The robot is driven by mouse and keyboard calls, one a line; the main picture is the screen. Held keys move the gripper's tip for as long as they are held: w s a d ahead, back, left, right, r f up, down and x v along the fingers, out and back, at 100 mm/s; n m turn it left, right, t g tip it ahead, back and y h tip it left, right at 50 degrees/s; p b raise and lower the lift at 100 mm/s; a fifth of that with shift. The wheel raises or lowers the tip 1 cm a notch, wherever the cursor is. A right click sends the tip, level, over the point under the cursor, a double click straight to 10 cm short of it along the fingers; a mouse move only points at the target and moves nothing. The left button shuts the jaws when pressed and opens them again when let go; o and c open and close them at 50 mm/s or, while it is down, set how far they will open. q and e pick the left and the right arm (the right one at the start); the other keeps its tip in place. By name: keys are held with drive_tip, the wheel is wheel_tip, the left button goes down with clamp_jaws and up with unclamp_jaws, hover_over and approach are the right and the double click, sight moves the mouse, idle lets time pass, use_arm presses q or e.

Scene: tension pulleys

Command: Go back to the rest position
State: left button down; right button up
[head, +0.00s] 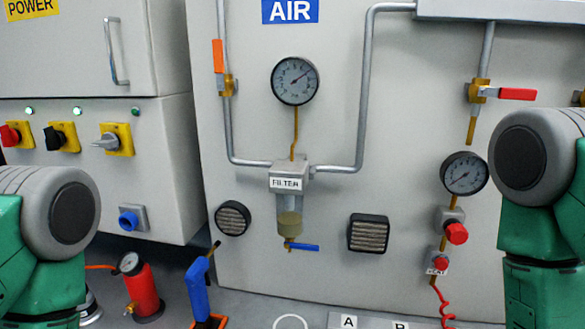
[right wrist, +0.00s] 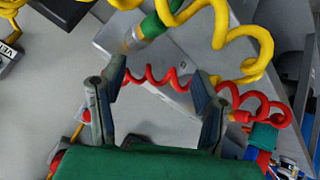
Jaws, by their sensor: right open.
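In the right wrist view my right gripper (right wrist: 157,78) is open, its two dark fingers apart with nothing held between them. A red coiled hose (right wrist: 160,78) shows in the gap beyond the fingers; I cannot tell how far away it is. In the head view only green and grey links of my arms show, at the left and right edges. Both grippers are outside the head view, and my left gripper is in no frame.
The air panel (head: 330,215) carries gauges (head: 295,81), a filter (head: 288,205) and a red-handled valve (head: 517,94). A red cylinder (head: 142,290) and a blue pump (head: 197,288) stand low at left. A yellow hose (right wrist: 250,45) shows in the wrist view.

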drive_tip(key=s+a+f+m+g+y, duration=0.15)
drive_tip(key=s+f+g, duration=0.3)
drive_tip(key=s, duration=0.55)
drive_tip(key=s+a+f+m+g+y, duration=0.1)
drive_tip(key=s+a+f+m+g, duration=0.2)
drive_tip(key=s+f, duration=0.5)
wheel_tip(320, 180, down, 12)
drive_tip(key=n+b, duration=0.1)
drive_tip(key=b, duration=1.4)
drive_tip(key=shift+w+h, duration=0.35)
drive_tip(key=shift+d+g, duration=0.1)
drive_tip(key=shift+g, duration=0.15)
drive_tip(key=shift+w, duration=0.1)
